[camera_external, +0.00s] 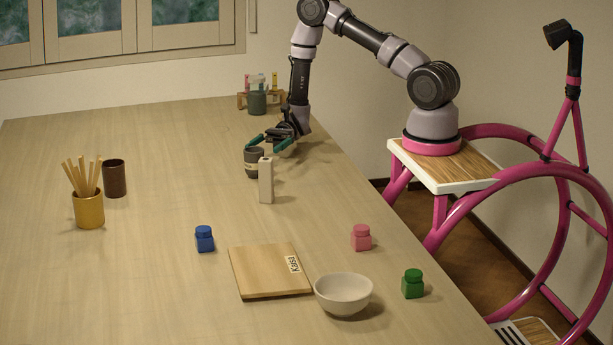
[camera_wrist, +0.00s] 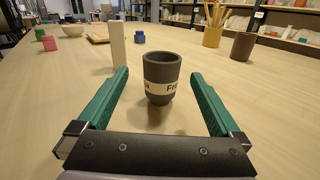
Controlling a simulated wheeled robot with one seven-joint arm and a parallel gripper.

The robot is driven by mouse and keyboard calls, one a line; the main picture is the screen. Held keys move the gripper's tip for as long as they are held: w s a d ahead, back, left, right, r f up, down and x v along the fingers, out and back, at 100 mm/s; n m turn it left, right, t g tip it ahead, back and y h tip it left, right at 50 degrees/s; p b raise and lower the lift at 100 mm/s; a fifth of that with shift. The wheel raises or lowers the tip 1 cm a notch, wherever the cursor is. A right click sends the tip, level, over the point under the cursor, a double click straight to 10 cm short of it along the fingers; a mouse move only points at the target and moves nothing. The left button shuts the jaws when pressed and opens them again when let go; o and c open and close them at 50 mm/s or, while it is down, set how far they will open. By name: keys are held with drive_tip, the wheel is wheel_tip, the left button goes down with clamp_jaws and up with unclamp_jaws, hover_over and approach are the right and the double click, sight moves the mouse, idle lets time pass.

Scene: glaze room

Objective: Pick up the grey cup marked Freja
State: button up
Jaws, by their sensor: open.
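The grey cup (camera_wrist: 161,78) stands upright on the table in the wrist view, with a pale label band. Only part of its lettering shows, including "Fr" at the right and an "a" at the left. It also shows in the external view (camera_external: 252,168), partly behind a pale block. My gripper (camera_wrist: 160,75) is open, with its green fingers on either side of the cup's near side and a gap on both sides. In the external view my gripper (camera_external: 262,142) is low over the table at the cup.
A tall pale block (camera_external: 266,181) stands close to the cup. A second grey cup (camera_external: 257,103) stands by a rack (camera_external: 283,98) at the back. A brown cup (camera_external: 115,180), a yellow pot of sticks (camera_external: 89,212), a board (camera_external: 262,272), a bowl (camera_external: 343,294) and small jars lie farther off.

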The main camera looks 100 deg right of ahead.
sight(258, 151)
drive_tip(key=shift+x, duration=3.2)
drive_tip(key=shift+w+d+f, duration=0.1)
clamp_jaws()
